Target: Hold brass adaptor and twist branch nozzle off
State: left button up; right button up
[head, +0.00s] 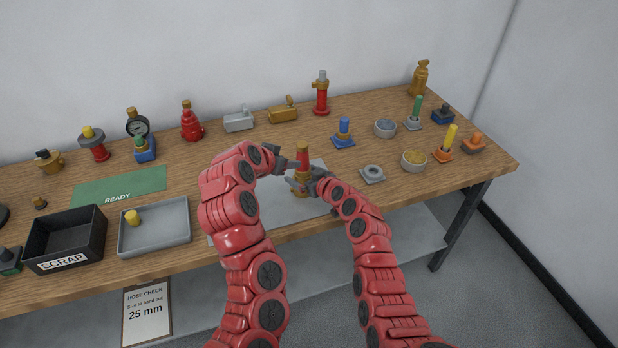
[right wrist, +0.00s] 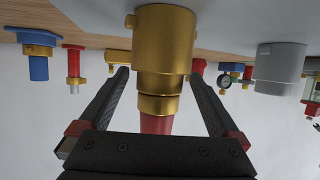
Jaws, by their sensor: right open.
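The brass adaptor (head: 302,186) stands upright on a pale mat at the table's front. The red branch nozzle (head: 303,153) sits on top of it. In the right wrist view, which is upside down, the adaptor (right wrist: 165,50) fills the top middle and the nozzle (right wrist: 156,124) shows below it. My right gripper (head: 309,185) is open, with its fingers on either side of the fitting and visible gaps beside it. My left gripper (head: 288,166) is at the left of the fitting, near where red meets brass. Its jaw opening and any contact are unclear.
A grey tray (head: 184,239) with a yellow part and a black SCRAP bin (head: 47,258) stand left. A green READY mat (head: 93,190) lies behind them. Several fittings line the back.

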jog(key=shift+w+a+f, duration=0.15)
jog(key=shift+w+a, duration=0.05)
jog(key=shift+w, duration=0.2)
grip_shut()
dwell(0.4)
jog(key=c, duration=0.6)
grip_release()
jog(key=c, duration=0.8)
